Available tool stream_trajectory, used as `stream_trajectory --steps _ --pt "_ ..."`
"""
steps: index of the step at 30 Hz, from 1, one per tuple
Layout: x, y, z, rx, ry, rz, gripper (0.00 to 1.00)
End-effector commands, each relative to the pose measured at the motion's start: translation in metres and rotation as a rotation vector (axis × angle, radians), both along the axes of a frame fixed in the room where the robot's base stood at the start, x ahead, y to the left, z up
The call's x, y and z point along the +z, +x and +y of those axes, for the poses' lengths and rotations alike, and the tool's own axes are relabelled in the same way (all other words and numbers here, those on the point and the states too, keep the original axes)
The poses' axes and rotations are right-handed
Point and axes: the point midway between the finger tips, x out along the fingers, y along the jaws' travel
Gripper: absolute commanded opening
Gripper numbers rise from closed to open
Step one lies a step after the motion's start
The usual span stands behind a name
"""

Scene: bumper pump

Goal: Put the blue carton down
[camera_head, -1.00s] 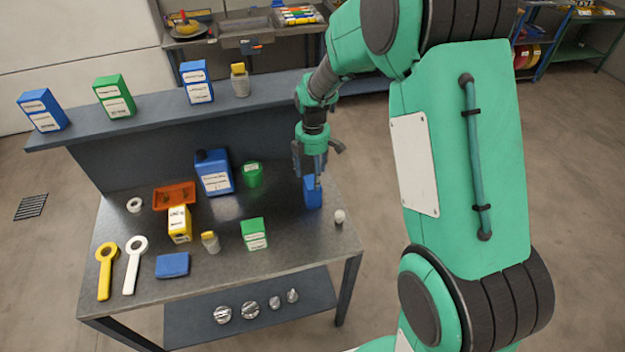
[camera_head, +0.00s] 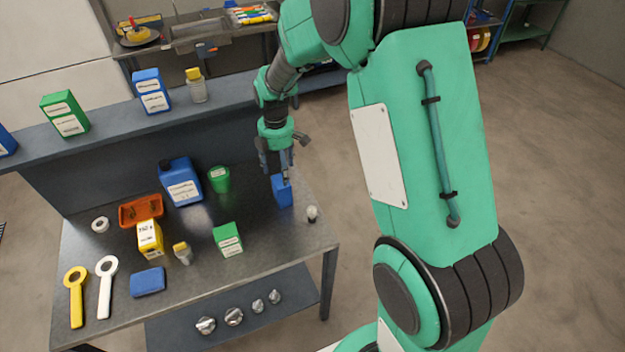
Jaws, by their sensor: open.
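The blue carton (camera_head: 282,192) stands upright on the right part of the grey metal workbench (camera_head: 285,238), near its right edge. My gripper (camera_head: 285,176) is at the top of this carton, pointing down, with its fingers open. One finger shows in front of the carton's upper part. Whether the fingers still touch the carton cannot be told. Other blue cartons stand on the raised shelf (camera_head: 112,128), one of them near its middle (camera_head: 152,92).
Near the carton are a small white-topped object (camera_head: 312,213), a green cup (camera_head: 219,179), a blue jug (camera_head: 181,183) and a green carton (camera_head: 228,240). An orange tray (camera_head: 141,211), yellow carton (camera_head: 150,239) and blue box (camera_head: 148,281) stand further left. The bench front right is clear.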

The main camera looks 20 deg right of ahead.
Motion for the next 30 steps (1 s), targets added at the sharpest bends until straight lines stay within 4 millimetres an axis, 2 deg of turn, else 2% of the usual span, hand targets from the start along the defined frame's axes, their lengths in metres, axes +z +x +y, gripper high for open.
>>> stream_trajectory --steps 5,11,21,30 --pt "0.032 -0.013 -0.001 -0.080 0.001 -0.030 0.65" --pt "0.083 -0.041 -0.002 -0.239 0.011 -0.082 0.65" --pt "0.165 -0.107 -0.005 -0.546 0.052 -0.173 0.65" --pt "0.217 -0.173 -0.006 -0.814 0.113 -0.248 0.65"
